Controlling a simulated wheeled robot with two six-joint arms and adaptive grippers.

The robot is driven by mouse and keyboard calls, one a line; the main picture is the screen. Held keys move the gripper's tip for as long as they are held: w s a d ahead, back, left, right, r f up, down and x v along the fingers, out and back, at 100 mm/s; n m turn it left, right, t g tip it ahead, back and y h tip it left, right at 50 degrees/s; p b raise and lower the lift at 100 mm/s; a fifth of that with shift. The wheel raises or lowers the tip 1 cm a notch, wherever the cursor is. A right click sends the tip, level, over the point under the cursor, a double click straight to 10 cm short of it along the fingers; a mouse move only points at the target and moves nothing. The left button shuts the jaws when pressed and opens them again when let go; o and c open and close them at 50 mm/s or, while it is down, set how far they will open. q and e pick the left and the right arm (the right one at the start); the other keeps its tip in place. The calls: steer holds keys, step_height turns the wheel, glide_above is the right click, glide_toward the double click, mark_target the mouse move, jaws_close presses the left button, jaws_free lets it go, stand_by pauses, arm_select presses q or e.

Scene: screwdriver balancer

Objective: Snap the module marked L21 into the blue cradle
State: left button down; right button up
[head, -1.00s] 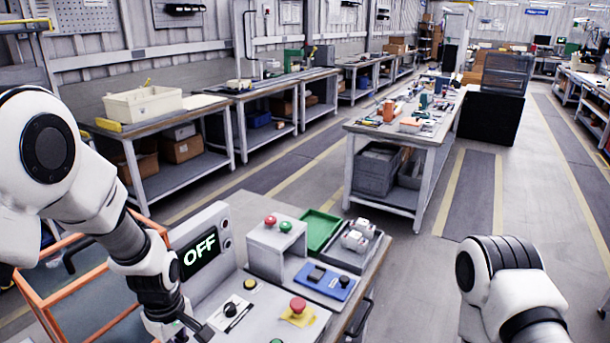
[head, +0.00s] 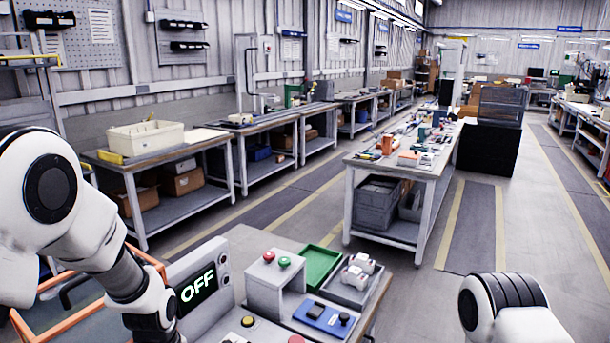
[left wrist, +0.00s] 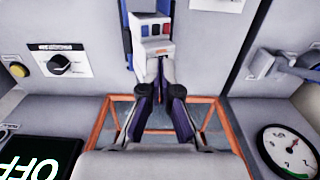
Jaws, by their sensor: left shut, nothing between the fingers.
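The blue cradle (head: 329,318) lies on the workbench in the head view, with a dark block and a dark knob on it. Two white modules (head: 356,277) sit in a dark grey tray (head: 376,283) behind it; their markings are too small to read, so I cannot tell which is L21. My left gripper is below the head view's edge. In the left wrist view my left gripper (left wrist: 162,91) is shut and empty, its dark fingertips close to a pale block (left wrist: 155,30) with red and blue squares, which I cannot identify. My right gripper is out of view.
A green tray (head: 317,265) lies left of the module tray. A grey box (head: 265,285) with red and green buttons stands beside the cradle. A display (head: 197,289) reads OFF. An orange frame (head: 62,309) is at the lower left. A gauge (left wrist: 287,151) shows in the left wrist view.

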arm_select(q)
steer(key=shift+f, duration=0.3)
stand_by(0.4)
steer(key=shift+s+f+b, duration=0.3)
steer(key=shift+s+f, duration=0.05)
stand_by(0.4)
steer(key=r+p, duration=0.5)
steer(key=shift+w+r, duration=0.2)
steer(key=shift+w+f, duration=0.1)
steer(key=shift+f, duration=0.1)
